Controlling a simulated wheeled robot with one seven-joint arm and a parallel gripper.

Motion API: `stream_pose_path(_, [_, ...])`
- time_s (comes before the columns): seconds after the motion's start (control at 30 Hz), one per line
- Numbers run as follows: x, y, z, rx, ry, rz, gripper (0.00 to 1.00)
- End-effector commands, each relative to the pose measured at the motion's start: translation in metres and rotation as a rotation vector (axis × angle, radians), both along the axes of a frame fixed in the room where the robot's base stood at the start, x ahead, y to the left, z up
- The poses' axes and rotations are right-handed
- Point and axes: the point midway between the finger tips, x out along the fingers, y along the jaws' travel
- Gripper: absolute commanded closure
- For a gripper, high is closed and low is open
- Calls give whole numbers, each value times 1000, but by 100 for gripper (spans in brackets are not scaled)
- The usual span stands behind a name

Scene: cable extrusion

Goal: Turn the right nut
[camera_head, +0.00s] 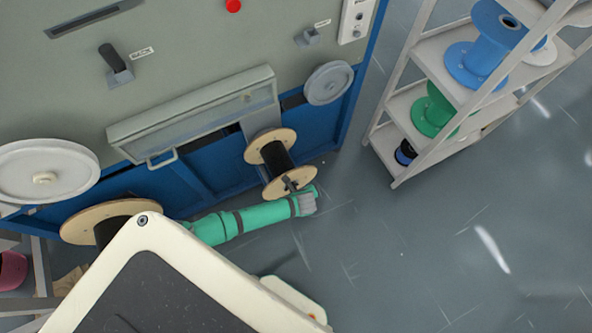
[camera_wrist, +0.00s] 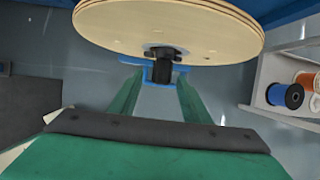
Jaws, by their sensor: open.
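The right nut (camera_head: 291,185) is a small dark piece at the centre of the near wooden flange of the right spool (camera_head: 271,141), which carries black cable. In the wrist view the nut (camera_wrist: 163,70) shows just below the light wooden flange (camera_wrist: 168,25). My gripper (camera_wrist: 160,80) is open, with one green finger on each side of the nut; I cannot tell whether either touches it. In the head view my green arm reaches right along the machine's foot, and my gripper (camera_head: 306,200) is just below the spool's near flange.
A shelf rack (camera_head: 414,135) with blue and green spools stands at the right. The grey and blue machine (camera_head: 215,40) fills the back. Another wooden spool (camera_head: 108,214) is at the left, partly behind my body. The floor (camera_head: 420,260) at lower right is clear.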

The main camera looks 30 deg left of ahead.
Motion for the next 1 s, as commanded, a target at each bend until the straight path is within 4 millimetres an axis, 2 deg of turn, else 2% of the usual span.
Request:
stream_pose_path(0.17, [1,-1,0,0,0,-2,57])
stream_pose_path(0.33, [0,-1,0,0,0,-2,95])
stream_pose_path(0.37, [0,-1,0,0,0,-2,98])
stream_pose_path(0.7, [-2,1,0,-18,-29,1,98])
stream_pose_path(1.0, [-6,5,-1,-110,-188,5,98])
